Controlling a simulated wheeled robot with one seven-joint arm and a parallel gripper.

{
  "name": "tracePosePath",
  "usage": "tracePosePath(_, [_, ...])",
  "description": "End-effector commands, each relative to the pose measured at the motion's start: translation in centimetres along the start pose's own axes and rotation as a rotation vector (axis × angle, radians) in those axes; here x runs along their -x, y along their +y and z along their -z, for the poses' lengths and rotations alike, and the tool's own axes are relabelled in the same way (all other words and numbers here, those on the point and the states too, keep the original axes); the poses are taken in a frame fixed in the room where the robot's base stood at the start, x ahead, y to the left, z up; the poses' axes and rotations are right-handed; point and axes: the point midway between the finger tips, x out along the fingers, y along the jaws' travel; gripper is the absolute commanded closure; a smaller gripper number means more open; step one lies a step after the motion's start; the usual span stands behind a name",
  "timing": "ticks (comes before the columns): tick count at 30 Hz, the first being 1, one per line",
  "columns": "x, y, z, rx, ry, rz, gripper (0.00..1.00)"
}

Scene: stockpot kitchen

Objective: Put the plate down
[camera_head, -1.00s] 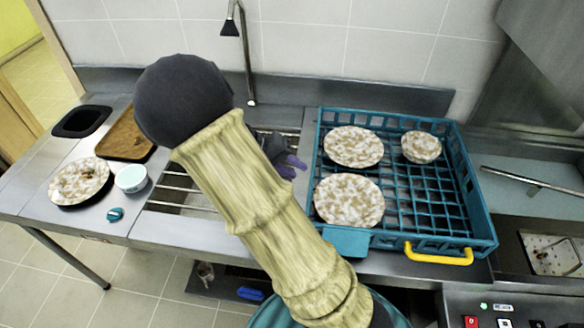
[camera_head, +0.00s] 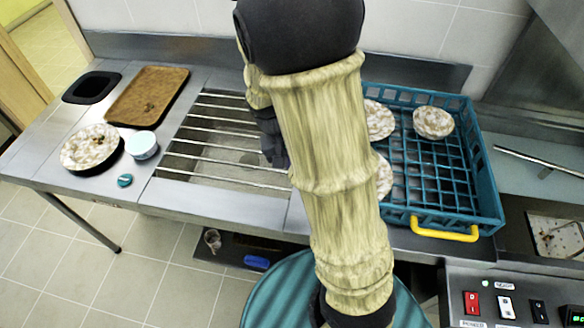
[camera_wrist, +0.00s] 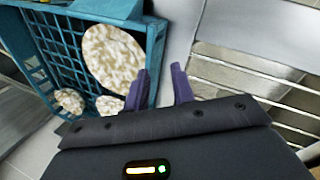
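My gripper (camera_wrist: 163,86) has its two purple fingers apart with nothing between them, so it is open. In the head view it is mostly hidden behind my arm, with only a dark part (camera_head: 271,145) showing over the sink grate's right side. A speckled plate (camera_wrist: 112,56) lies in the blue crate, beside the left finger in the wrist view; no grip on it shows. In the head view, two speckled plates (camera_head: 379,121) (camera_head: 384,177) in the crate are partly covered by my arm. A smaller speckled dish (camera_head: 433,122) sits at the crate's back right.
The blue crate (camera_head: 487,190) has a yellow handle (camera_head: 445,229). The barred sink (camera_head: 215,146) is clear. A faucet stood behind it earlier.

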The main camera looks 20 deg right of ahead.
Motion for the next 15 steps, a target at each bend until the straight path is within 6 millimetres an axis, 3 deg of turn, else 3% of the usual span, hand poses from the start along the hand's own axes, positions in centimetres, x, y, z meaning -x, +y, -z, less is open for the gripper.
tracePosePath(7, [2.6, -1.4, -4.3, 0.100, 0.217, 0.278, 0.75])
tracePosePath(15, [3.5, -1.7, -5.5, 0.138, 0.319, 0.318, 0.75])
